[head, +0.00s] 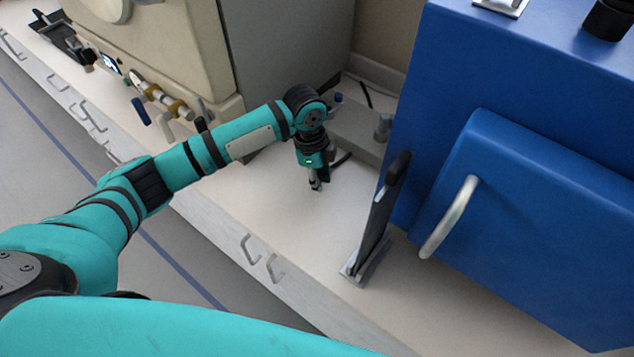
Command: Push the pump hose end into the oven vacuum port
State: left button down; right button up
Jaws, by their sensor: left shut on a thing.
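My left gripper (315,183) points down over the white bench, left of the blue oven (540,180). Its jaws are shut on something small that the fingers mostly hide. A short piece of dark hose (342,159) shows just behind the gripper, beside the grey pump-like unit (352,128); I cannot make out the hose end clearly. The oven's door with its pale curved handle (449,217) faces the bench front. I cannot identify a vacuum port on the oven. My right gripper is not in view.
A thin dark panel on a metal stand (385,215) stands between my left gripper and the oven door. A large beige and grey machine (180,55) is at the back left.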

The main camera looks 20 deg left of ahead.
aim_at(317, 194)
pick_arm(q)
jog(key=shift+s+f+p, duration=0.2)
jog(key=shift+f+p, duration=0.35)
jog(key=shift+p, duration=0.05)
jog(key=shift+a+f, duration=0.1)
jog(key=shift+f, duration=0.6)
jog(key=shift+f, duration=0.45)
jog(key=shift+s+f, duration=0.1)
jog(key=shift+s, duration=0.05)
jog(key=c, duration=1.3)
grip_release()
jog(key=shift+f, duration=0.15)
jog(key=shift+o, duration=0.2)
